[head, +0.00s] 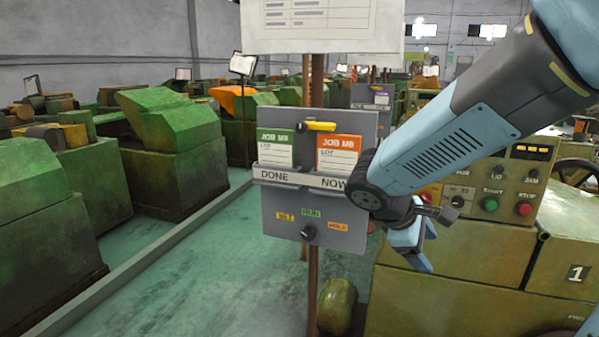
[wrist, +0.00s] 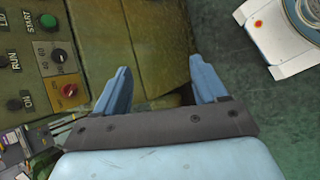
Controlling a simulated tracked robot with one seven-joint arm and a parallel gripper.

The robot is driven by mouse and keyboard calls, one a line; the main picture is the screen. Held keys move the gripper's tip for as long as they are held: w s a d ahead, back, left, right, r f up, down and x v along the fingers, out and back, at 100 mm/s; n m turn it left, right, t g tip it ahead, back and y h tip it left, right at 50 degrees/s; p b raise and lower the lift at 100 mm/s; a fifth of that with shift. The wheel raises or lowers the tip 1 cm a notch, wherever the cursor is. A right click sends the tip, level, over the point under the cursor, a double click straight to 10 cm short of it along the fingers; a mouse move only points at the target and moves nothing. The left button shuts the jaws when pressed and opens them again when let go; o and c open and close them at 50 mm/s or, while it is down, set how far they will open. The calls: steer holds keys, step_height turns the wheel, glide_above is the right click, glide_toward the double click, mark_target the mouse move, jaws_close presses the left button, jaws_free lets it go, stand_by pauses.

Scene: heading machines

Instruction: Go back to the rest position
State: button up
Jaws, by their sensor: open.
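My gripper (head: 424,247) hangs at the end of my blue arm, right of centre in the head view, its blue fingers pointing down. It is in front of the olive-green machine (head: 455,300) and just right of the grey card board (head: 275,211). In the wrist view my gripper (wrist: 160,65) shows two blue fingers spread apart with nothing between them. The machine's olive side lies behind them. My forearm and wrist cover the board's right edge and part of the control panel (head: 525,168).
The board carries a green card (head: 275,150), an orange card (head: 338,156) and a yellow marker (head: 318,126). It stands on a brown post (head: 312,275). Green machines (head: 170,150) line the left. The teal floor (head: 190,285) between is open.

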steer(key=s+a+r+m+t+y, duration=0.1)
steer(key=s+r+m+t+y, duration=0.2)
steer(key=s+r+m+y, duration=0.4)
steer(key=shift+s+a+r+m+t+y, duration=0.35)
steer(key=shift+s+r+m, duration=0.75)
steer(key=shift+m, duration=1.1)
steer(key=shift+w+d+r, duration=0.1)
